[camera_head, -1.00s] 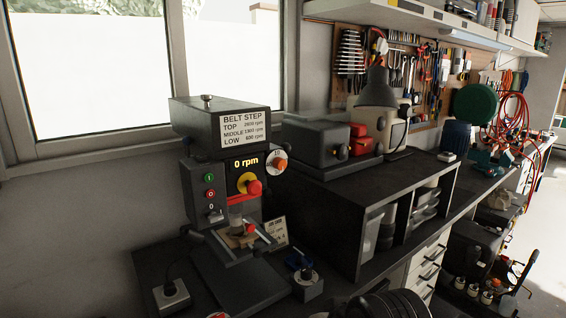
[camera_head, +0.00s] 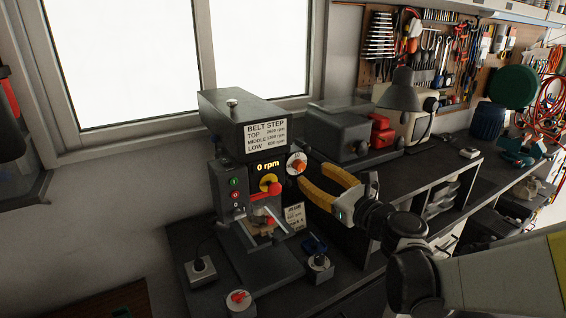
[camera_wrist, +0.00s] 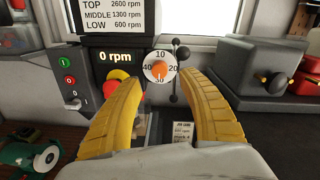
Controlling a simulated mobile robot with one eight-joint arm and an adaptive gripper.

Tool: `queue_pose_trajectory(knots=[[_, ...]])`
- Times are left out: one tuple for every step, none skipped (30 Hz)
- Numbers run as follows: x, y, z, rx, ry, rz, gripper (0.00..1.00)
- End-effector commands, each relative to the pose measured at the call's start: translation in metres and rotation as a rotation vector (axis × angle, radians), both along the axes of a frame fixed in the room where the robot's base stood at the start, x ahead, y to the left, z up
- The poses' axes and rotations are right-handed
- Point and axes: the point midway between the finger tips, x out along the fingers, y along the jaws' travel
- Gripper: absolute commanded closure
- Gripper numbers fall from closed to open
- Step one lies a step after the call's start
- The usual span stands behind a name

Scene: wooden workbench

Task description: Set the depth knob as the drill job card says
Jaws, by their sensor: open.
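The depth knob (camera_head: 297,164) is a white dial with an orange pointer on the right side of the drill press head. In the wrist view the dial (camera_wrist: 151,76) shows 10 at the top, 20 right and 40 left; the orange pointer seems to lie toward the bottom, but its exact reading is unclear. The job card (camera_head: 294,216) stands behind the drill's base, its text too small to read; it also shows in the wrist view (camera_wrist: 183,132). My gripper (camera_head: 312,178) is open and empty, its yellow fingers in front of the knob, on either side of it in the wrist view.
The drill press (camera_head: 240,130) has a display reading 0 rpm, a red and yellow stop button (camera_head: 272,187) and a belt step label (camera_head: 266,136). A black lever with ball ends (camera_wrist: 174,72) is just right of the dial. A grey machine (camera_head: 340,132) stands to the right.

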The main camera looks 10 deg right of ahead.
Motion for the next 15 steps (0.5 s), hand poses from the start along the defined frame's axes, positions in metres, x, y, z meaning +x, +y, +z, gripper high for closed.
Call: queue_pose_trajectory(knots=[[0.01,0.006,-0.001,-0.001,0.0,0.005,0.52],[0.016,0.007,-0.001,-0.001,0.0,0.004,0.52],[0.023,0.01,-0.001,-0.001,0.0,0.004,0.52],[0.028,0.012,-0.001,-0.002,0.0,0.004,0.52],[0.033,0.014,-0.001,-0.002,0.0,0.003,0.52],[0.039,0.016,-0.001,-0.002,0.0,0.003,0.52],[0.043,0.018,0.0,-0.002,0.0,0.004,0.52],[0.046,0.019,0.0,-0.002,0.0,0.004,0.52],[0.05,0.02,0.0,-0.002,0.0,0.003,0.52],[0.053,0.021,0.0,-0.003,-0.001,0.002,0.52],[0.055,0.021,0.0,-0.003,0.0,0.002,0.52],[0.057,0.022,0.0,-0.003,0.0,0.002,0.52],[0.058,0.023,0.0,-0.003,0.0,0.002,0.52],[0.059,0.023,0.0,-0.003,0.0,0.002,0.52],[0.059,0.023,0.0,-0.003,0.0,0.002,0.52]])
